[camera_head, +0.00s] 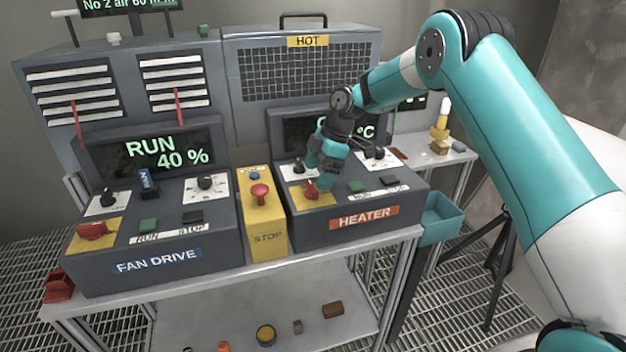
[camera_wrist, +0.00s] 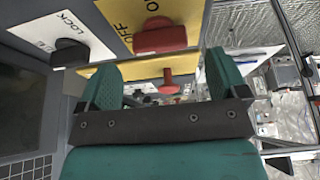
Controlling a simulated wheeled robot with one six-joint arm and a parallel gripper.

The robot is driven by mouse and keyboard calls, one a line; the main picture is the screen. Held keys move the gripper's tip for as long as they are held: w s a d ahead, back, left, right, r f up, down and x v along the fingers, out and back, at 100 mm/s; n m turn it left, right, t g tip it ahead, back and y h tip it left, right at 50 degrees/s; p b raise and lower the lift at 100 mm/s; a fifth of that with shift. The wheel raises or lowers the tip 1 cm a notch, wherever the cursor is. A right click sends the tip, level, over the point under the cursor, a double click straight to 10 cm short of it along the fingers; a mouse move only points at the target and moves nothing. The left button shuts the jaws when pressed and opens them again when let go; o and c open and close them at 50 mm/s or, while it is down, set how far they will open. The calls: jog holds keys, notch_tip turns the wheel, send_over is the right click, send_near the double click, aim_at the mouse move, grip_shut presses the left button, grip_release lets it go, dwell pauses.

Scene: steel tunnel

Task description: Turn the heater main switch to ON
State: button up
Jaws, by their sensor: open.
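The heater main switch is a red knob (camera_head: 311,190) on a yellow plate at the front left of the grey HEATER box (camera_head: 375,208). In the wrist view the red knob (camera_wrist: 160,37) lies just beyond my fingertips, with OFF lettering on its yellow plate (camera_wrist: 118,14). Whether its handle points to OFF or ON is hard to tell. My gripper (camera_head: 318,176) points down, close above the knob. Its two green fingers (camera_wrist: 160,68) are apart with nothing held between them. My wrist partly hides the heater's display (camera_head: 292,128).
Left of the heater stands a yellow STOP box (camera_head: 263,215) with a red mushroom button (camera_head: 260,193). A black knob by a LOCK label (camera_wrist: 70,52) is close by. The FAN DRIVE box (camera_head: 160,250) shows RUN 40 %. A teal bin (camera_head: 440,218) hangs at right.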

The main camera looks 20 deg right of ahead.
aim_at(312, 185)
jog(key=shift+p+x, duration=0.45)
jog(key=shift+x, duration=1.4)
jog(key=c, duration=0.9)
jog(key=shift+c, duration=0.2)
